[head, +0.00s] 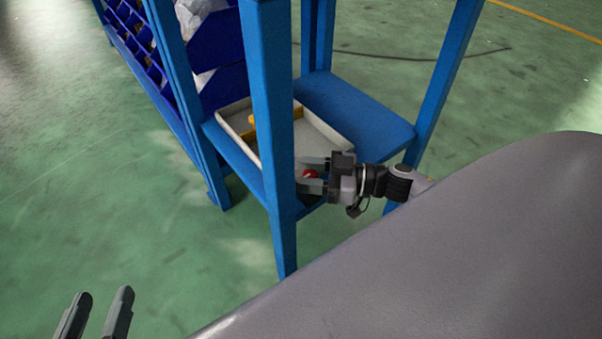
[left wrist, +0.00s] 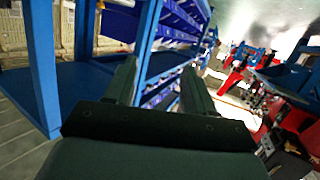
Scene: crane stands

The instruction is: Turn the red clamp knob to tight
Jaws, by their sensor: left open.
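The red clamp knob (head: 310,174) shows small in the head view, beside the near blue post of a stand. My right gripper (head: 312,175), its arm coming in from the right, has one finger above the knob and one below it. The fingers are apart, but I cannot tell whether they touch the knob. The clamp body is mostly hidden. My left gripper (head: 96,312) is at the bottom left of the head view, open and empty, well away from the knob. Its parted fingers also show in the left wrist view (left wrist: 160,80), where I see no knob.
A blue stand (head: 360,115) holds a pale tray (head: 322,130) with a yellow part (head: 251,120) in it. Blue bins (head: 215,50) fill the rack behind. The near blue post (head: 272,110) rises just left of the right gripper. Green floor (head: 90,200) is clear at left.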

